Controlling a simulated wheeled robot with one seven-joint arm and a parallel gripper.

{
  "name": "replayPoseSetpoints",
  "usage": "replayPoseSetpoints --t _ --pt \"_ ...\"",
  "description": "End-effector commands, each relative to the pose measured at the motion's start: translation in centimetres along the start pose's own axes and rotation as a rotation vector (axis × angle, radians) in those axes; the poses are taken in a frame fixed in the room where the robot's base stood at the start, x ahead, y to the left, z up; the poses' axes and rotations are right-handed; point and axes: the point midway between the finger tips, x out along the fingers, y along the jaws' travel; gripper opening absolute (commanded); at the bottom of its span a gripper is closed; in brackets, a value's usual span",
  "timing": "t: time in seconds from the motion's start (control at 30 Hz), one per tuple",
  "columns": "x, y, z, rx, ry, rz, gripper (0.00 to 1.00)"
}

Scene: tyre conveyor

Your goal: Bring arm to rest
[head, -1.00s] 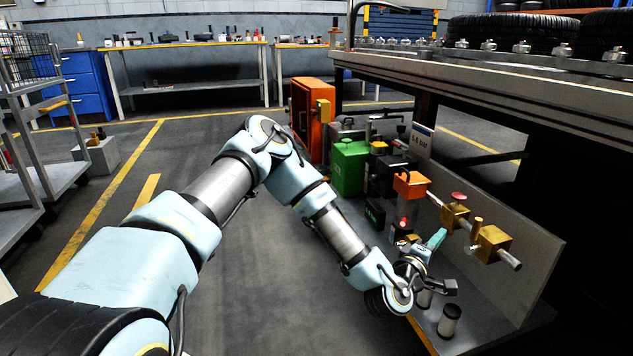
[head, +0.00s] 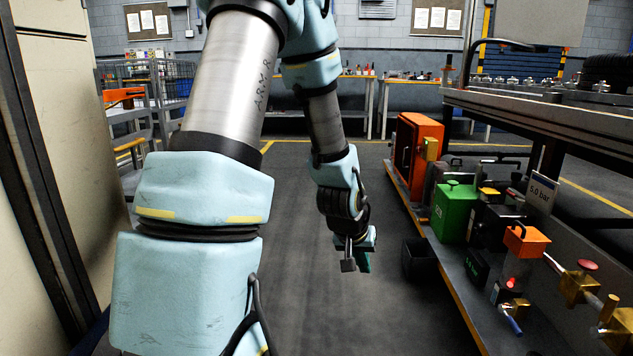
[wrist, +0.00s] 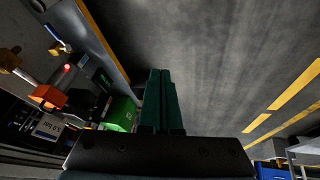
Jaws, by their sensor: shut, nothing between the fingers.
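My arm stands raised in the head view, with its forearm hanging down over the aisle floor. My gripper (head: 364,262) points down at the lower end of the arm, left of the equipment shelf and apart from it. In the wrist view the two green fingers of my gripper (wrist: 162,80) lie side by side, closed together with nothing between them. Below the fingertips is bare grey floor.
A low shelf (head: 447,281) on the right carries an orange cabinet (head: 418,150), a green box (head: 455,211), a "5.0 bar" sign (head: 541,193) and valves. A black bin (head: 419,259) is near my gripper. A beige cabinet (head: 75,120) stands close on the left. The aisle floor (head: 310,290) is clear.

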Motion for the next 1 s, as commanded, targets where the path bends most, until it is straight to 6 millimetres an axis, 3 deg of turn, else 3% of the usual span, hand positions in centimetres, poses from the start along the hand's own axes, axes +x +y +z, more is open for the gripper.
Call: replayPoseSetpoints --t 0.03,0.1,0.2,0.5,0.83,1.0 --pt "-2.2 -2.5 0.4 -0.016 -0.024 -0.055 0.0" --pt "-4.9 -5.3 1.6 -0.04 -0.072 -0.114 0.0" --pt "-8.1 -8.1 3.5 -0.08 -0.133 -0.17 0.0" --pt "-15.7 -12.0 9.3 -0.205 -0.275 -0.23 0.0" --pt "-22.0 -10.6 6.1 -0.198 -0.279 -0.228 0.0" --pt "-26.5 -9.8 3.9 -0.198 -0.278 -0.228 0.0"
